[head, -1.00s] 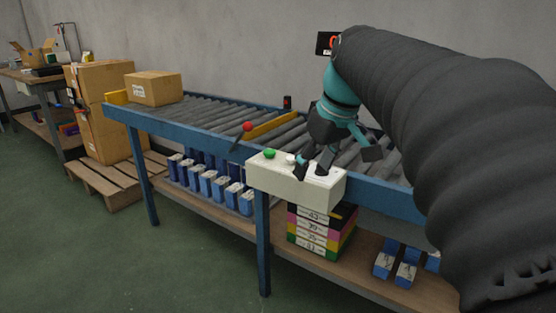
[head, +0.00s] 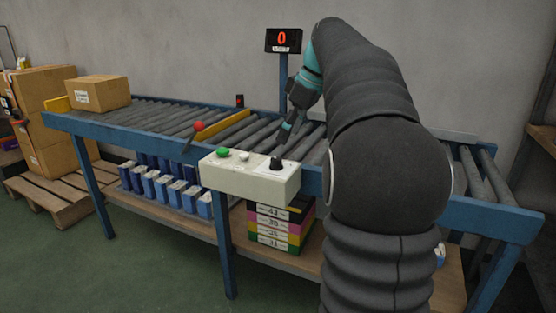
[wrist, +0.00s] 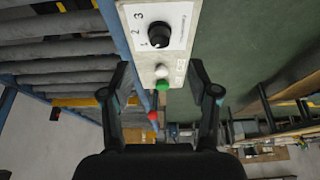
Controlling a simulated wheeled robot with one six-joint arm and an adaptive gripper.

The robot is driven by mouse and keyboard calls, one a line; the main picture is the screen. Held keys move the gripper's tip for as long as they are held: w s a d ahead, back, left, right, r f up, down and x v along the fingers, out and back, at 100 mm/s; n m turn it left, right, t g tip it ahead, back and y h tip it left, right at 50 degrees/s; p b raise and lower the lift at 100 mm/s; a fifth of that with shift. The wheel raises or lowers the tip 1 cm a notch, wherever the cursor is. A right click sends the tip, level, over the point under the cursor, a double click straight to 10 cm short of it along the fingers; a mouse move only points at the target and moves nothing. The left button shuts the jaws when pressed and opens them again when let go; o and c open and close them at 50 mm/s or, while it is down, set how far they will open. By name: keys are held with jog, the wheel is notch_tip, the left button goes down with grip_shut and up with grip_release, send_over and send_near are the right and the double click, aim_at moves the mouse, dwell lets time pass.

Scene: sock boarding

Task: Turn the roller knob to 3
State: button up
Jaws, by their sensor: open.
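The black roller knob (head: 277,163) stands on the right part of the white control box (head: 250,183), at the conveyor's front edge. In the wrist view the knob (wrist: 159,36) has the printed figures 1, 2 and 3 beside it; a small pale mark shows on it, but I cannot tell its exact setting. My gripper (wrist: 159,67) is open and empty. In the wrist view its fingertips lie either side of the box, short of the knob. In the head view my gripper (head: 284,136) is just above and behind the knob, apart from it.
The box also bears a green button (head: 223,152) and a white button (head: 243,155). A red-balled lever (head: 199,126) stands left of it. A carton (head: 98,92) sits on the conveyor's left end. Floor in front is clear.

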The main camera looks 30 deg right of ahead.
aim_at(277, 159)
jog(key=b+x, duration=0.1)
jog(key=x, duration=0.7)
jog(key=c, duration=1.2)
